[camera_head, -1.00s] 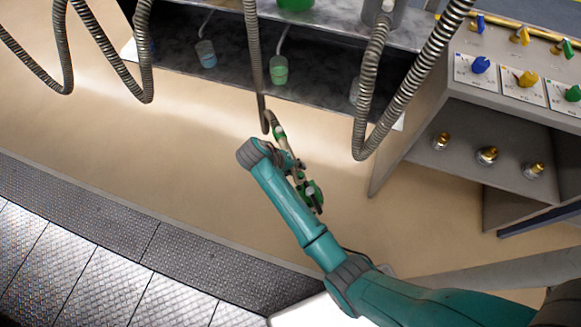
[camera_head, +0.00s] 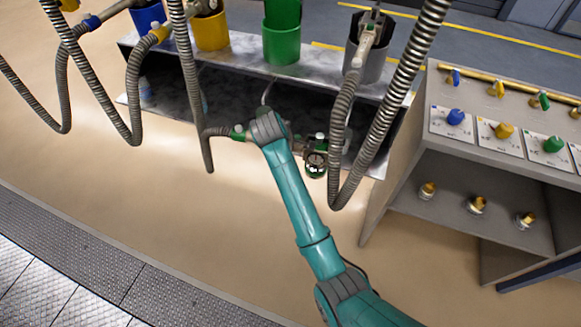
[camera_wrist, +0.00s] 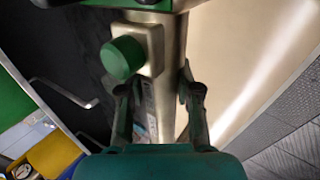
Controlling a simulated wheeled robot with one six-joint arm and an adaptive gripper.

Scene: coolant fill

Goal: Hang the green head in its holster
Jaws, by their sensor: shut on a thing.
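The green head (camera_head: 315,165) is a metal nozzle body with green parts, held by my gripper in front of the bench. Its hose joins at a green collar to the left of my wrist. In the wrist view my gripper (camera_wrist: 158,95) is shut on the head's pale metal body (camera_wrist: 165,65), with a finger on each side and a green knob facing the camera. In the head view my arm hides the grip and the middle of the head. The green holster (camera_head: 281,45) stands upright on the bench, behind and above the head, apart from it.
The bench (camera_head: 233,52) also carries a blue holster (camera_head: 147,18), a yellow holster (camera_head: 211,32) and a grey holster (camera_head: 367,68) with a head in it. Corrugated hoses (camera_head: 338,150) hang on both sides of my arm. A valve cabinet (camera_head: 400,170) stands right.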

